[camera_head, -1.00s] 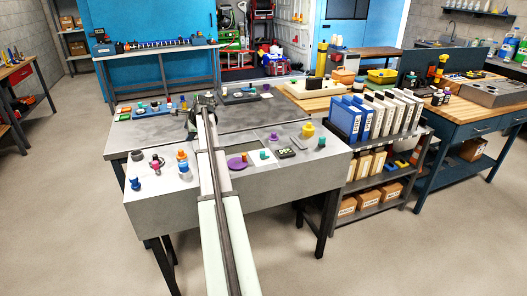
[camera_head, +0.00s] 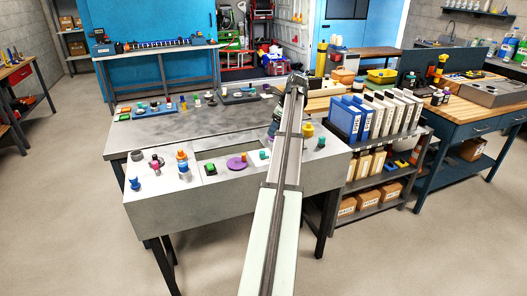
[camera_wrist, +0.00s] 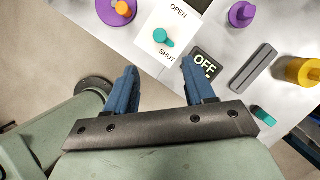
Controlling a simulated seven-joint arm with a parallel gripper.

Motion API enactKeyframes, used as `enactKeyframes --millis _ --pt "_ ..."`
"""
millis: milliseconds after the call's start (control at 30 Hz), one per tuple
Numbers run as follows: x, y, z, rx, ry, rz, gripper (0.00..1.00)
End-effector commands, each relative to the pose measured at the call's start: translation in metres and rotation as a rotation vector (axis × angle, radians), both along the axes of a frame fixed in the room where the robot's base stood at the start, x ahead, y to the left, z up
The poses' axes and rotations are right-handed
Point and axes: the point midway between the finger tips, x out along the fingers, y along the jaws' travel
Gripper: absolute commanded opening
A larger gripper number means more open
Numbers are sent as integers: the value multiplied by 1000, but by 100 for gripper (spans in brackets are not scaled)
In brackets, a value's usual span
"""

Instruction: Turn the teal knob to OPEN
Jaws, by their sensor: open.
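The teal knob (camera_wrist: 162,38) sits on a white plate (camera_wrist: 150,32) marked OPEN at the top and SHUT at the bottom. Its small pointer is turned to the lower right, toward SHUT. In the head view the teal knob (camera_head: 263,155) shows just left of my arm. My gripper (camera_wrist: 160,76) has its two blue fingers spread wide with nothing between them. In the wrist view the knob lies beyond the fingertips, roughly in line with the gap, and apart from them. In the head view my arm hides most of the gripper.
A purple disc with an orange knob (camera_wrist: 123,8) is left of the plate. An OFF display (camera_wrist: 203,62), a purple knob (camera_wrist: 241,12), a grey bar (camera_wrist: 254,68), a yellow knob (camera_wrist: 303,71) and another teal knob (camera_wrist: 263,115) are to the right. Binders (camera_head: 345,118) stand right of the bench.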

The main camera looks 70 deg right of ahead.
Motion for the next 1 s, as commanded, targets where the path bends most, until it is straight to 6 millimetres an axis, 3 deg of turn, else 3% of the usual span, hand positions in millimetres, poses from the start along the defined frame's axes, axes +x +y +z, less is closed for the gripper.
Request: enactKeyframes --millis 700,1000 --pt "43 1 -102 0 0 3 54" --pt "52 0 -123 -1 0 2 54"
